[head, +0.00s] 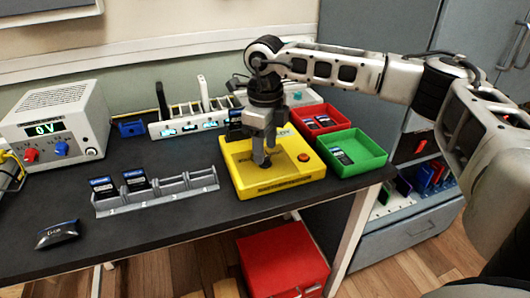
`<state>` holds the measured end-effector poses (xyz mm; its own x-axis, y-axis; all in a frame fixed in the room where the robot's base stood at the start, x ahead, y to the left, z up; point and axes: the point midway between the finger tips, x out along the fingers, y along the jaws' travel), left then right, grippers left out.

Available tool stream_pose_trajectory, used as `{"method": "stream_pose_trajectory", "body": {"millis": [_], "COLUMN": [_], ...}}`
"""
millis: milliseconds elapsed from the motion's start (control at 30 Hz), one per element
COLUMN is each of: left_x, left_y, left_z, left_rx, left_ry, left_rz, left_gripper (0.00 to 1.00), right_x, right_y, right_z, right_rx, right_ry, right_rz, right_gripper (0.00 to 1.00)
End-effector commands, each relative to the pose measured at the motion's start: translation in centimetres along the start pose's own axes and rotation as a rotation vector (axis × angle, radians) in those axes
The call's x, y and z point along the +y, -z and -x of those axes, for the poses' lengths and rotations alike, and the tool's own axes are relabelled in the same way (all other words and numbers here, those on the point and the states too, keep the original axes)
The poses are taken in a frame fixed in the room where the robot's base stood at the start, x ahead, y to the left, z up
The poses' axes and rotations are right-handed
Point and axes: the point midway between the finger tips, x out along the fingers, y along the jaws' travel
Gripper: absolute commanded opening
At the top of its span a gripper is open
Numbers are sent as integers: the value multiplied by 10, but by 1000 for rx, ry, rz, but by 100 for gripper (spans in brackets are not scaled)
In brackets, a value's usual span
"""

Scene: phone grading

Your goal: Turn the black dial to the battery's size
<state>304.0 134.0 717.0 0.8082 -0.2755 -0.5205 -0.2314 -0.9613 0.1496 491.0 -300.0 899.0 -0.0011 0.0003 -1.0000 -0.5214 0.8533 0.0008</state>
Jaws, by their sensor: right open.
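A yellow box (231,167) stands on the dark bench, with a red button (303,157) on its top. My right gripper (263,160) points down over the box's top, its two fingers a little apart. A small dark part, likely the black dial (265,165), shows between and below the fingertips; the fingers partly hide it, and I cannot tell whether they touch it. The dial's pointer and size marks are not readable. Small black packs with blue labels, possibly batteries (103,187), stand in a grey slotted rack (160,198). My left gripper is not in view.
A red tray (331,113) and a green tray (372,165) with dark items sit right of the box. A meter reading 0 V (55,120) stands left. A dark labelled item (57,235) lies near the front edge. A white rack (185,127) stands behind.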

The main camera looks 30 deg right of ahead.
Motion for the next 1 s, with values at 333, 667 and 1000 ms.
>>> {"method": "stream_pose_trajectory", "body": {"millis": [333, 667, 1000], "left_x": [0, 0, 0], "left_y": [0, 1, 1], "left_z": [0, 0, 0], "left_rx": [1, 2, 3], "left_ry": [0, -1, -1], "left_rz": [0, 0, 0], "left_gripper": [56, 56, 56], "right_x": [0, 0, 0], "right_y": [0, 0, 0], "right_z": [-25, -25, -25], "right_rx": [-1, -1, -1], "right_ry": [1, 0, 0], "right_rz": [1, 1, 22], "right_gripper": [48, 14, 4]}}
